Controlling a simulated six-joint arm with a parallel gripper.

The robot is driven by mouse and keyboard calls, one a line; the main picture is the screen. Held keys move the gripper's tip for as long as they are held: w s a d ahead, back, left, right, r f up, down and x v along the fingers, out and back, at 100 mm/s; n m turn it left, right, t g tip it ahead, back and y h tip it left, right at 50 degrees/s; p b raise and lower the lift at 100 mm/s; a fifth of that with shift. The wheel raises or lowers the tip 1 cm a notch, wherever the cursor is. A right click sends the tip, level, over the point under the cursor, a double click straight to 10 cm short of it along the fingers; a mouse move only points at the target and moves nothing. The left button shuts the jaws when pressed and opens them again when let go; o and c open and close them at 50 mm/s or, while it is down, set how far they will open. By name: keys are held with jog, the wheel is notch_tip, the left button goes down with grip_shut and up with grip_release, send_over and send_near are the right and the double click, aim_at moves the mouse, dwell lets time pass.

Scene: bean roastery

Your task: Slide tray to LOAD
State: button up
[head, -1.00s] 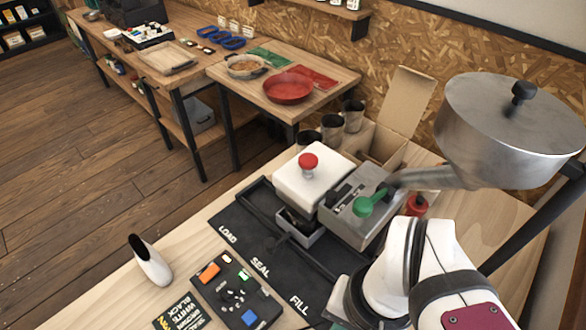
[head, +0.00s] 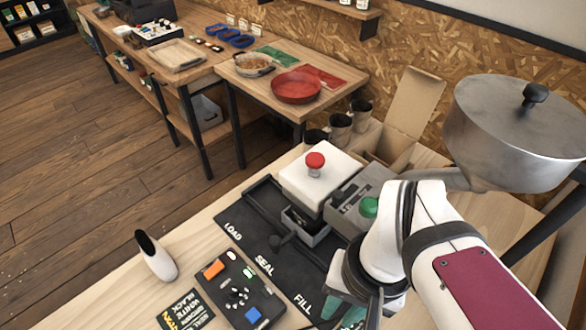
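The small grey tray (head: 306,231) sits under the white sealing press with a red knob (head: 314,163), beside the SEAL label on the black track (head: 262,207). The tray's dark round-ended handle (head: 279,240) sticks out toward the front left. The LOAD end of the track, at its left, is empty. My gripper (head: 344,311) has teal fingertips and is low near the FILL label, to the right of the tray and apart from it. My own arm partly hides it, so its opening is unclear.
A grey box with a green knob (head: 369,207) stands right of the press, below a metal hopper (head: 520,130). An open cardboard box (head: 410,115) is behind.

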aim_at(274, 240)
jog(key=o, duration=0.5)
jog(key=w+a+n, duration=0.1)
jog(key=w+n, duration=0.1)
jog(key=w, duration=0.2)
jog(key=w+a+n, duration=0.2)
jog(key=w, duration=0.2)
jog(key=w+a+r+n+h, duration=0.1)
jog(key=w+n, duration=0.1)
jog(key=w, duration=0.2)
jog(key=shift+a+r, duration=0.1)
jog(key=shift+a, duration=0.15)
jog(key=shift+c, duration=0.2)
jog(key=shift+o, duration=0.8)
jog(key=w+a+f+n+h, duration=0.1)
jog(key=w+a+f+n, duration=0.1)
jog(key=w+a+n, duration=0.3)
jog(key=w+a, duration=0.1)
jog(key=w, duration=0.2)
jog(key=shift+a+f, duration=0.3)
jog(key=shift+a, duration=0.1)
jog(key=f, duration=1.5)
jog(key=shift+w+d, duration=0.2)
jog(key=shift+w, duration=0.15)
jog(key=shift+f, duration=0.35)
grip_shut()
jog(key=shift+w, duration=0.1)
